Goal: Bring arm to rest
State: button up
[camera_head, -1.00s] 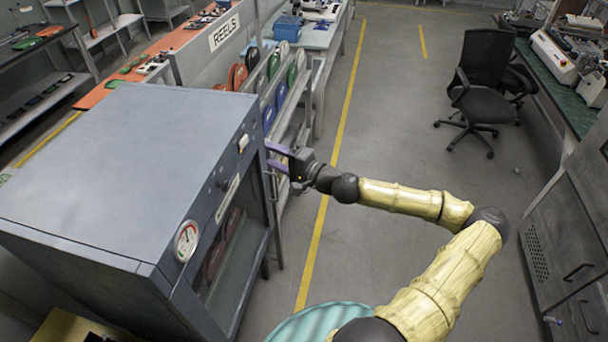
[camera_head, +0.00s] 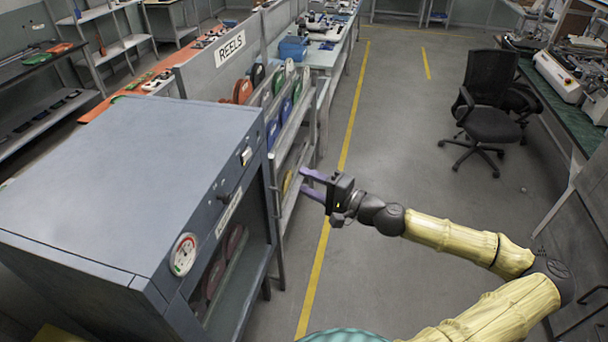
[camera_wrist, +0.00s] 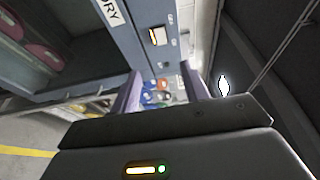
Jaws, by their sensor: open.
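My gripper (camera_head: 313,184) is open, with two purple fingers pointing left, and nothing shows between them. It is held in the air to the right of the grey cabinet (camera_head: 120,170), apart from it, in front of the reel rack. In the wrist view my gripper (camera_wrist: 158,85) is also open, its fingers apart. The cabinet's front (camera_wrist: 140,30) shows beyond the fingers there, with reels inside its lit compartment at the left. My arm, in yellowish covers, reaches in from the lower right of the head view.
The REELS rack (camera_head: 285,125) with several coloured reels stands behind the cabinet. A black office chair (camera_head: 485,120) stands at the right, before a green-topped bench (camera_head: 560,105). The floor (camera_head: 400,120) between them is clear, with a yellow line (camera_head: 345,140).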

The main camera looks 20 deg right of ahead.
jog(key=s+a+f+n+g+h, duration=0.1)
jog(key=s+a+f+n+g, duration=0.35)
jog(key=a+f+g, duration=0.3)
jog(key=s+a+f+n+g+h, duration=0.2)
jog(key=s+a+f+n+g, duration=0.3)
jog(key=f, duration=0.4)
jog(key=s+d+r+h, duration=0.1)
jog(key=s+r+h, duration=0.1)
jog(key=r, duration=0.5)
jog(key=s+d+r+n+h, duration=0.1)
jog(key=s+d+r+h, duration=0.1)
jog(key=r+h, duration=0.3)
jog(key=shift+s+d+r, duration=0.3)
jog(key=shift+s+r, duration=0.35)
jog(key=shift+r, duration=0.3)
jog(key=shift+n, duration=0.25)
